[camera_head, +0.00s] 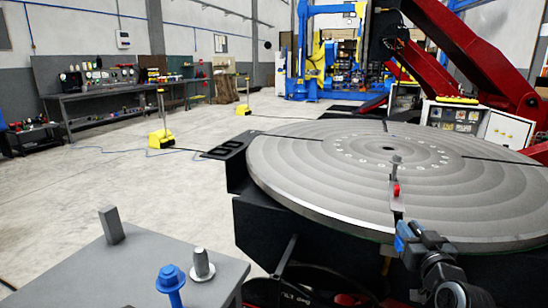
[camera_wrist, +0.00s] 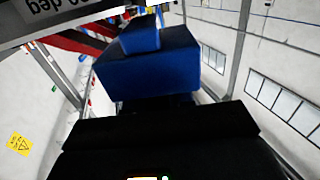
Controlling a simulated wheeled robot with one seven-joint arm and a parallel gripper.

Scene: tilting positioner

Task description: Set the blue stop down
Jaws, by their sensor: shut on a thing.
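In the wrist view the blue stop (camera_wrist: 150,68) is a wide blue block with a narrower blue block on it, just beyond my black gripper (camera_wrist: 158,108). In the head view my gripper (camera_head: 412,238) is at the near rim of the round grey turntable (camera_head: 300,185), at the lower right, with a blue part (camera_head: 402,242) at its tip. The gripper is shut on the blue stop. The fingertips are not clearly seen. I cannot tell whether the stop touches the turntable.
A red piece (camera_head: 396,191) and a grey pin (camera_head: 396,168) are on the turntable, close beyond my gripper. A grey table (camera_head: 130,275) at the lower left holds a grey block (camera_head: 112,225), a blue bolt-like piece (camera_head: 171,282) and a grey bolt-like piece (camera_head: 202,266). Dark slots cross the turntable.

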